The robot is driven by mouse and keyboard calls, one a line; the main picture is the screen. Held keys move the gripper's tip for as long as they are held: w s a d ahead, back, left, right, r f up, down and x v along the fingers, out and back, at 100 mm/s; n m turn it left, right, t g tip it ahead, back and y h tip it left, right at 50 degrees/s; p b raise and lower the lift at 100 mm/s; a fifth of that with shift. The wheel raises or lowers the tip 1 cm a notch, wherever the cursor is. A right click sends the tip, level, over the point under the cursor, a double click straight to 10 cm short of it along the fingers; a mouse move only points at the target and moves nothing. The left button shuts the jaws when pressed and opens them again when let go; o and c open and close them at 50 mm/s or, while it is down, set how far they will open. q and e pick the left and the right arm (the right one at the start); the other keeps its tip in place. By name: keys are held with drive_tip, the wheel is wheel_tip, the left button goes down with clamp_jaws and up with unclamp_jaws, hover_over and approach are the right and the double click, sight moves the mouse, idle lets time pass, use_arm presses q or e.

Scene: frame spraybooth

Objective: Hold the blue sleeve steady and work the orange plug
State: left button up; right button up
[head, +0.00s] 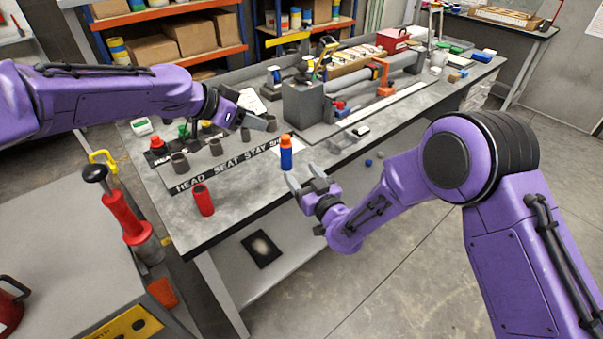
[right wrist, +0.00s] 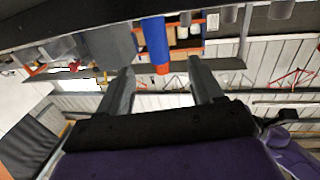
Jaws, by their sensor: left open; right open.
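The blue sleeve (head: 286,160) stands upright near the front edge of the workbench, with the orange plug (head: 286,141) at its top. In the right wrist view, which looks upside down, the blue sleeve (right wrist: 155,38) and the orange plug (right wrist: 162,69) show beyond and between the fingers. My right gripper (head: 301,178) is open and empty, just in front of the sleeve and low beside it; I cannot tell if it touches. My left gripper (head: 257,119) is open and empty, above the bench, behind and left of the sleeve.
A red cylinder (head: 203,200) stands at the bench's front left. Several grey cups, including one (head: 179,163), stand along a black lettered strip (head: 207,179). A grey vise-like machine (head: 303,103) stands behind the sleeve. The bench between red cylinder and sleeve is clear.

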sight(289, 158)
drive_tip(key=x, duration=1)
drive_tip(key=shift+w+d+f, duration=0.1)
drive_tip(key=shift+f, duration=0.2)
use_arm(q)
drive_tip(key=shift+w+f, duration=0.25)
drive_tip(key=shift+w, duration=0.05)
use_arm(e)
drive_tip(key=shift+w, duration=0.35)
